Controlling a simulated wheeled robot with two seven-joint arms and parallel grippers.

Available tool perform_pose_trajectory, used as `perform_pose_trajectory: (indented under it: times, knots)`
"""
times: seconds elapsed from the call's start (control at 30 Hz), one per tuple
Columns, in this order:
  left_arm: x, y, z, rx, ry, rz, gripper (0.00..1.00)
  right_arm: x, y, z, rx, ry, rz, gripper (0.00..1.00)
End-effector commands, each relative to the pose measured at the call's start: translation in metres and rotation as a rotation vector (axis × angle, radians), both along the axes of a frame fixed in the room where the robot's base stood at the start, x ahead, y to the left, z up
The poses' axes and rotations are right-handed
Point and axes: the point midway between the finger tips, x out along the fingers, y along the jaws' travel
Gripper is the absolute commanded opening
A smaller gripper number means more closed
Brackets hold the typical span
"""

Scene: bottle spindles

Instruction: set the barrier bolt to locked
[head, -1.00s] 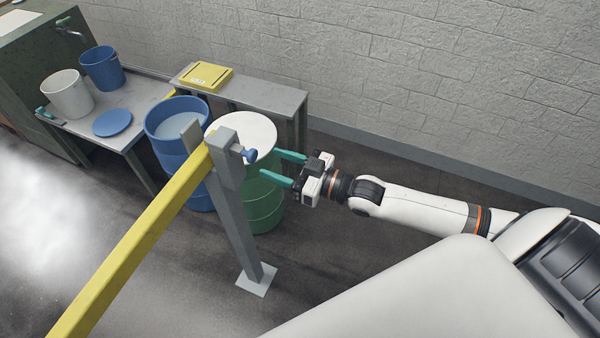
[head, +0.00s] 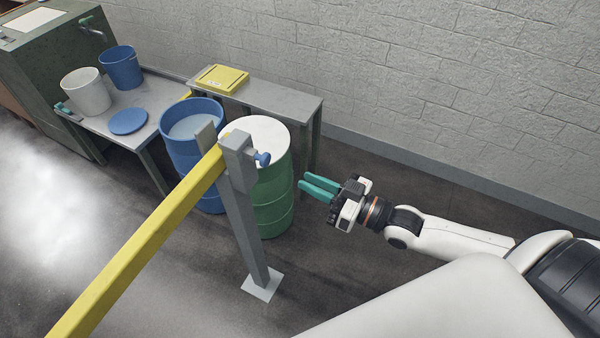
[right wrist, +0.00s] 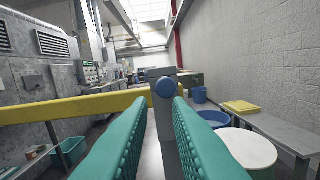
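The barrier has a yellow bar (head: 140,240) that meets a grey post (head: 245,225) at its head. The bolt's blue knob (head: 262,159) sticks out on the right side of the post head. It also shows in the right wrist view (right wrist: 166,87), straight ahead beyond the fingertips. My right gripper (head: 302,182) has teal fingers, held a little apart with nothing between them. It is to the right of the knob and not touching it. My left gripper is not in view. How far the bolt is slid cannot be made out.
A green drum with a white top (head: 272,200) and a blue drum (head: 190,150) stand behind the post. A grey bench (head: 285,98) holds a yellow box (head: 222,79) by the wall. Another table (head: 95,122) holds buckets. Floor right of the post is clear.

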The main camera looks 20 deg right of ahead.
Motion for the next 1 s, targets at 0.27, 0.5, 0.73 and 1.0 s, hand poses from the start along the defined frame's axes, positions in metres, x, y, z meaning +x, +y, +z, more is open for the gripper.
perform_pose_trajectory:
  times: [0.27, 0.5, 0.73, 1.0]
  knots:
    - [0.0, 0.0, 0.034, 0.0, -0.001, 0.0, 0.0, -0.037, 0.041, 0.02, 0.78, 0.217, -0.271, 0.0]
    - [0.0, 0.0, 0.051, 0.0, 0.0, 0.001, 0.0, -0.06, 0.05, 0.013, 1.273, 0.363, -0.555, 0.0]
    - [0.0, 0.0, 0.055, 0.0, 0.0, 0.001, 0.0, -0.062, 0.051, 0.007, 1.394, 0.401, -0.638, 0.0]
    - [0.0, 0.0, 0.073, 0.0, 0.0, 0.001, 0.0, -0.017, 0.044, 0.01, 1.389, 0.397, -0.633, 0.0]
